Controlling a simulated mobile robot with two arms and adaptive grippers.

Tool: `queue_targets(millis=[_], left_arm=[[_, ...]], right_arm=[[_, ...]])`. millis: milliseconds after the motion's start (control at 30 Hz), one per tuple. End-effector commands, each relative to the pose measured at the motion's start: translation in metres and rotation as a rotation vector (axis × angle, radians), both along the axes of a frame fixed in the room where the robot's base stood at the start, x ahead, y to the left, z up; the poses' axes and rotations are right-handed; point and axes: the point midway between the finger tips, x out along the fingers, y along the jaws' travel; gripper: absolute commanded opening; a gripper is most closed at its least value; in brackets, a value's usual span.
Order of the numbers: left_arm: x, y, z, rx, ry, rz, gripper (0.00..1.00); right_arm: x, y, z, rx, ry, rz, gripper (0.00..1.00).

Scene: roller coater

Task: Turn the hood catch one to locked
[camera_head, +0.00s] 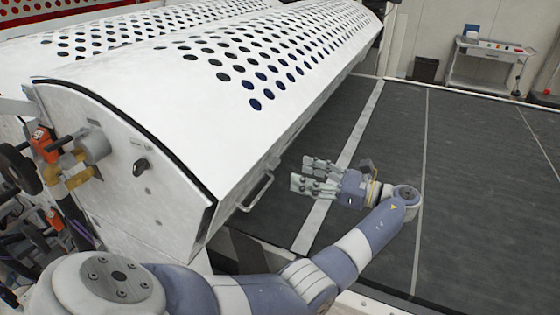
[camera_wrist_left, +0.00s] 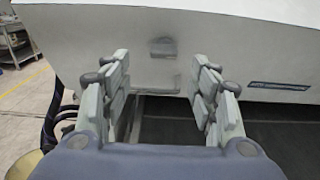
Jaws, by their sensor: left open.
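The white perforated hood (camera_head: 190,110) fills the left and middle of the head view. A small black turn knob (camera_head: 140,164) sits on its end panel; I cannot tell whether this is hood catch one or how it is set. A bar handle (camera_head: 257,190) is on the hood's front lower edge. My left gripper (camera_head: 300,174) is open and empty, in front of the hood and apart from it, fingers pointing toward it. In the left wrist view the open fingers (camera_wrist_left: 160,75) frame the hood's white face (camera_wrist_left: 230,45), which carries a small grey fitting (camera_wrist_left: 163,47), unclear in kind.
A dark flat bed (camera_head: 470,190) with pale strips lies right of the hood. Valves, a red part (camera_head: 42,142) and hoses crowd the machine's left end. A grey work table (camera_head: 490,60) and a dark bin (camera_head: 425,69) stand at the back. Space around the left gripper is clear.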

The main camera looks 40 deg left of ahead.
Motion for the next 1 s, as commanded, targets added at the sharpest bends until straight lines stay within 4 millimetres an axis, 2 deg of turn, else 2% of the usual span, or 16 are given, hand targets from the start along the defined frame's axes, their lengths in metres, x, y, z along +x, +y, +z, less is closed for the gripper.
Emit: queue_targets(millis=[33,100,167,267,400,567,800,867,1000], left_arm=[[-0.004,0.011,0.005,0.002,0.002,0.004,0.55],[-0.008,0.024,0.006,0.001,0.001,0.003,0.55],[-0.012,0.035,0.005,0.0,0.003,0.003,0.55],[-0.017,0.051,0.004,0.0,0.001,0.003,0.55],[-0.021,0.066,0.002,-0.001,0.0,0.001,0.55],[-0.024,0.074,0.0,-0.002,-0.001,0.0,0.55],[-0.024,0.074,0.0,-0.002,-0.001,0.0,0.55],[-0.024,0.074,0.0,-0.002,-0.002,0.0,0.44],[-0.024,0.074,0.0,-0.002,-0.002,0.0,0.12]], right_arm=[[-0.011,-0.006,0.011,-0.008,0.017,0.0,0.4],[-0.021,-0.012,0.018,-0.015,0.03,0.001,0.4],[-0.023,-0.013,0.023,-0.017,0.033,0.001,0.4],[-0.017,-0.011,0.031,-0.013,0.022,0.0,0.4],[0.009,0.001,0.039,0.002,-0.018,-0.003,0.4],[0.025,0.012,0.042,0.017,-0.043,-0.007,0.4],[0.011,0.008,0.04,0.011,-0.018,-0.005,0.4],[0.005,0.007,0.039,0.009,-0.009,-0.004,0.4],[-0.003,0.003,0.039,0.004,0.003,-0.003,0.4]])
